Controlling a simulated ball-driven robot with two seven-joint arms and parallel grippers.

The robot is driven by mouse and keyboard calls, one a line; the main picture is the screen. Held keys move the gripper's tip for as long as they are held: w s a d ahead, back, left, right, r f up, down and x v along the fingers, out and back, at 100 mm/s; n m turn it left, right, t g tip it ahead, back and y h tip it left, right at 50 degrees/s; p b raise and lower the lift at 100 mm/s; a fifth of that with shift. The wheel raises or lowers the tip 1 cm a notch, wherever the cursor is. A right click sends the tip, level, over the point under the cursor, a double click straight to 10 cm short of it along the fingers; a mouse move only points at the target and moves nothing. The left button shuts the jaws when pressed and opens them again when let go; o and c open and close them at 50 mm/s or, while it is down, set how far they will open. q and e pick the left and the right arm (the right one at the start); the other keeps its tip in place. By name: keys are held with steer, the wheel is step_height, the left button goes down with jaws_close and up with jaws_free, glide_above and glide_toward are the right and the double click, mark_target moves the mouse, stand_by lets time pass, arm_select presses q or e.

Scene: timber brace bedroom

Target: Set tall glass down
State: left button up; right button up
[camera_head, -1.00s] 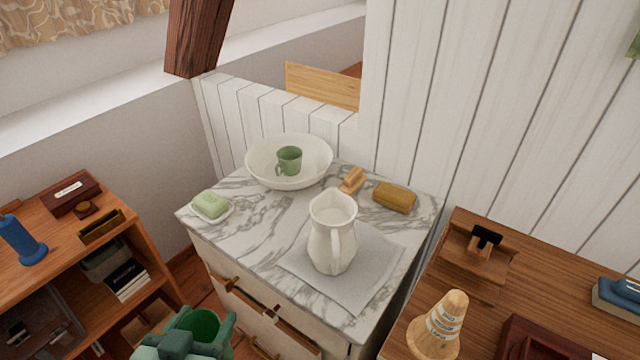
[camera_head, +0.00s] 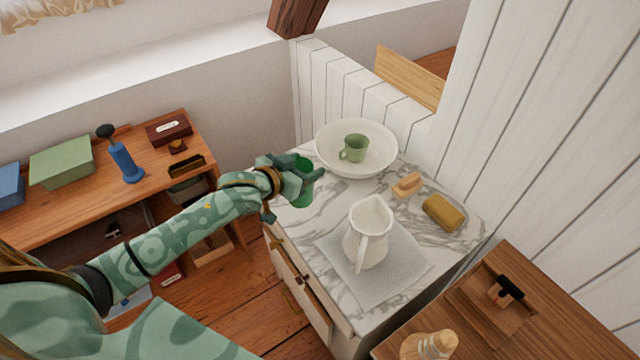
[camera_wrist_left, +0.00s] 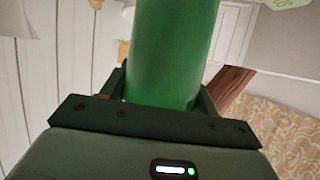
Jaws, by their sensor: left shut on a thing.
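The tall glass (camera_head: 304,184) is green and stands roughly upright in my left gripper (camera_head: 300,180). The gripper is shut on it, over the left part of the marble top (camera_head: 316,222). I cannot tell whether the glass's base touches the marble. In the left wrist view the green glass (camera_wrist_left: 172,50) fills the space between the fingers. The soap dish seen earlier at this corner is hidden behind the gripper. My right gripper is not in view.
A white bowl (camera_head: 330,158) with a green mug (camera_head: 355,148) stands at the back. A white pitcher (camera_head: 366,236) stands on a grey cloth (camera_head: 408,262). A wooden brush (camera_head: 407,184) and an amber bar (camera_head: 443,212) lie right. Clear marble shows between glass and pitcher.

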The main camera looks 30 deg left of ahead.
arm_select(q)
steer(key=w+f+b, duration=0.3)
steer(key=w+f, duration=0.1)
steer(key=f, duration=0.4)
steer(key=shift+d+f+b, duration=0.15)
steer(key=shift+f+b, duration=0.15)
steer(key=shift+w, duration=0.1)
steer(key=o, duration=1.4)
steer(key=shift+f, duration=0.15)
